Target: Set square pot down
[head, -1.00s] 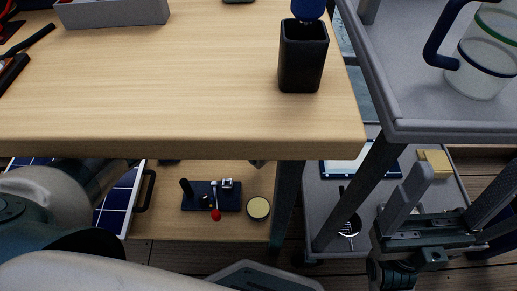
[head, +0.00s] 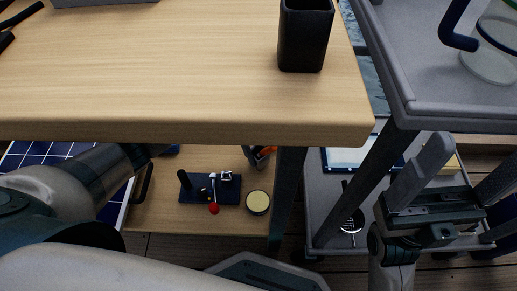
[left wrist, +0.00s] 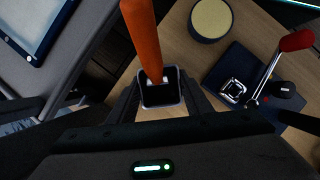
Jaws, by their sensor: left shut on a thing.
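My left gripper (left wrist: 160,104) is shut on a small dark square pot (left wrist: 161,97), its fingers on either side of the pot. An orange handle (left wrist: 142,35) stands up out of the pot. In the head view only part of the pot and gripper (head: 262,157) shows, below the table's front edge and over the lower shelf (head: 165,222). I cannot tell whether the pot touches the shelf. My right gripper (head: 455,185) is open and empty at the right, with its fingers wide apart.
A round tin (head: 258,202) and a dark blue plate with a red-knobbed lever (head: 213,208) sit close by on the shelf. A table leg (head: 288,190) stands just right. A black square cup (head: 304,40) is on the tabletop (head: 150,85). A grey cart (head: 440,112) stands right.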

